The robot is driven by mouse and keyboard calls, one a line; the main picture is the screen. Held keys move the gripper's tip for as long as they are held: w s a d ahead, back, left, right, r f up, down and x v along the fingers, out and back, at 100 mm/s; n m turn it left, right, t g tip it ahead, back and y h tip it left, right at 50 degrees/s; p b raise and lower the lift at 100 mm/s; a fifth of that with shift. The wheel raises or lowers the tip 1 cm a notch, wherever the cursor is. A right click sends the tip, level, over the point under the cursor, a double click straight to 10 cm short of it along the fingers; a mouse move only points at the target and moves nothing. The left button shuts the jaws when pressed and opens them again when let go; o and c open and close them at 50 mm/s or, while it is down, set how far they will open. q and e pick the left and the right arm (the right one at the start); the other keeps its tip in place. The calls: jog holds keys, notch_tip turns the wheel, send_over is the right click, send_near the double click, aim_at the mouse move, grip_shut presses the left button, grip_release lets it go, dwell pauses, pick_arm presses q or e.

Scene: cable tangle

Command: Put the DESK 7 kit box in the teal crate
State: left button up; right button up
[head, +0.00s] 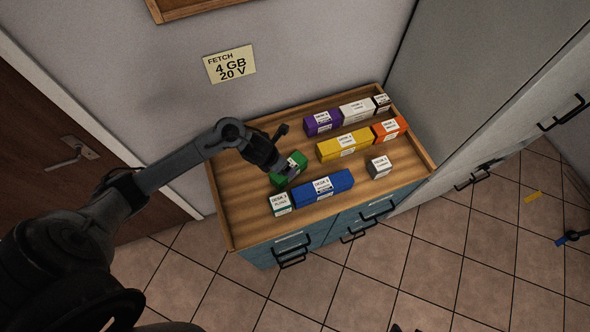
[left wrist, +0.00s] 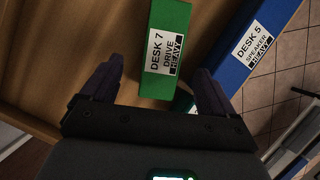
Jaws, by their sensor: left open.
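The green box labelled DESK 7 DRIVE HEAVY (left wrist: 165,50) lies on the wooden top of a low cabinet. It also shows in the head view (head: 290,168), partly covered by my gripper. My left gripper (head: 284,152) is open above the green box. In the left wrist view its fingers (left wrist: 158,70) are on either side of the box's near part, with gaps, and nothing is held. I cannot tell how high the fingers are above the top. I see no teal crate in either view.
A blue DESK 5 SPEAKER box (head: 323,188) lies close to the green one, with a small white-and-green box (head: 280,203) beside it. Purple (head: 322,123), yellow (head: 344,145), orange (head: 389,129) and grey (head: 379,167) boxes stand farther right. The wooden top (head: 232,190) is bare at left.

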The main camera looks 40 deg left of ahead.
pick_arm(q)
jog(key=x, duration=0.3)
jog(key=shift+a+f+b, duration=0.1)
jog(key=shift+f+b, duration=0.15)
jog(key=shift+b, duration=0.05)
jog(key=shift+d+x, duration=0.2)
jog(key=shift+x, duration=0.95)
jog(key=shift+d+x, duration=0.15)
jog(key=shift+x, duration=0.95)
jog(key=shift+w+f+b, duration=0.3)
jog(key=shift+f, duration=0.25)
jog(key=shift+r, duration=0.1)
jog(key=c, duration=1.6)
